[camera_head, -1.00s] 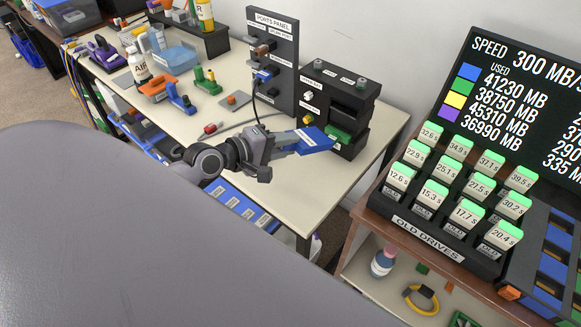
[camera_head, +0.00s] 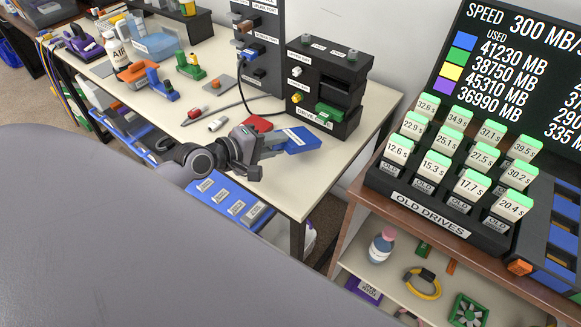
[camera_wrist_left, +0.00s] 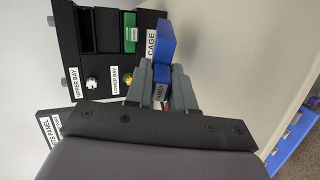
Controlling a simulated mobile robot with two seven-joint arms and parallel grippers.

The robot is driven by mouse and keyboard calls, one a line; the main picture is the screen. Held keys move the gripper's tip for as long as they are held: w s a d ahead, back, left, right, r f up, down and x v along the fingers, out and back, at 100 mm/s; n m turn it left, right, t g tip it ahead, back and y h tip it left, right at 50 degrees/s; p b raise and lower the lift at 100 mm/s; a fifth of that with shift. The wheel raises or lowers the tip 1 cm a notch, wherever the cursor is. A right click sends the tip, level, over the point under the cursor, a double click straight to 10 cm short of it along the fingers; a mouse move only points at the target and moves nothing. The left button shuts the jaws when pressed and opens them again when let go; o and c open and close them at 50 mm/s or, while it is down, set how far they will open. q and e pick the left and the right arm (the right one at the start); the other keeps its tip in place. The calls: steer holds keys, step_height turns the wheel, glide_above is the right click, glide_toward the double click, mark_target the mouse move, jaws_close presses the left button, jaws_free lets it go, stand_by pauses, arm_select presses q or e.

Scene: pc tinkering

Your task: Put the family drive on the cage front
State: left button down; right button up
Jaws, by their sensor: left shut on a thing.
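The family drive (camera_head: 302,140) is a blue block with a white label, and it also shows in the left wrist view (camera_wrist_left: 162,42). My left gripper (camera_head: 268,144) is shut on it and holds it in front of the black drive cage (camera_head: 352,72). The cage also shows in the left wrist view (camera_wrist_left: 88,12), with its CAGE label beside the drive. A gap shows between drive and cage in the head view; the exact height above the table is unclear. My right gripper is not in view.
A green block (camera_head: 330,112) sits in the cage's lower bay. A red object (camera_head: 258,123) lies behind my left gripper. The black ports panel (camera_head: 258,45) stands left of the cage, with a cable hanging from it. The old drives rack (camera_head: 430,200) is at right.

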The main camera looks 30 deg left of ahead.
arm_select(q)
steer(key=shift+f+b, duration=0.85)
steer(key=shift+f, duration=0.75)
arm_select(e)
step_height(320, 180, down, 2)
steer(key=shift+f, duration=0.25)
arm_select(q)
steer(key=c, duration=1.1)
jaws_free()
steer(key=p+v, duration=0.2)
steer(key=v, duration=0.4)
steer(key=shift+s+a+r, duration=0.1)
steer(key=shift+s, duration=0.15)
steer(key=shift+s+a+r+p, duration=0.1)
steer(key=shift+s+p, duration=0.05)
steer(key=shift+s, duration=0.2)
steer(key=shift+s+a+r+p, duration=0.1)
steer(key=shift+s+r+p, duration=0.05)
steer(key=shift+s, duration=0.15)
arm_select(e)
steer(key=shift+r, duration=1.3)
